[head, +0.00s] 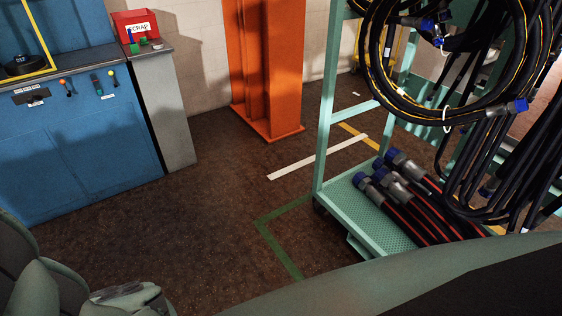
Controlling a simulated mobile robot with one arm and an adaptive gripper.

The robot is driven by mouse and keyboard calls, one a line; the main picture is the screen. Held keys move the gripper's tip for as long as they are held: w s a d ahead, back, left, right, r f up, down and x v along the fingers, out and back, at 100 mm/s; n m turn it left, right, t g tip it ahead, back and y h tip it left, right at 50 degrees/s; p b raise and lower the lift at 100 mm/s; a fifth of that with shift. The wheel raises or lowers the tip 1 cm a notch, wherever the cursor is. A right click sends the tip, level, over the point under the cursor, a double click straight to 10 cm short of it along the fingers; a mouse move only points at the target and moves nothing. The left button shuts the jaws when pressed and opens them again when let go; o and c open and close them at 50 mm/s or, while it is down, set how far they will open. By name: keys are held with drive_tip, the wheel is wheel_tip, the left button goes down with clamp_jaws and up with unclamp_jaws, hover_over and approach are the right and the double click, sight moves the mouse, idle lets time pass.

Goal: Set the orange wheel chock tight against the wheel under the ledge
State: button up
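I see no orange wheel chock in the head view. A teal rack (322,130) stands at the right, and its perforated bottom shelf (352,205) forms a low ledge above the floor. A small dark shape (319,208) shows under the shelf's near left corner. It may be a wheel, but it is too small and shaded to tell. Any other wheel under the shelf is hidden.
Hoses with blue-capped fittings (396,185) lie on the shelf, and coiled hoses (440,110) hang above. An orange column (265,70) stands behind. The brown floor (200,220) between is clear.

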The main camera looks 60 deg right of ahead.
drive_tip(key=o, duration=1.3)
drive_tip(key=shift+d+r, duration=0.3)
drive_tip(key=shift+d, duration=0.15)
drive_tip(key=v, duration=0.6)
drive_tip(key=shift+s+d+p, duration=0.2)
drive_tip(key=shift+s+p, duration=0.05)
drive_tip(key=shift+p, duration=0.1)
drive_tip(key=shift+p+v, duration=0.95)
drive_tip(key=shift+v, duration=0.5)
drive_tip(key=shift+p+v, duration=0.65)
drive_tip(key=shift+v, duration=0.15)
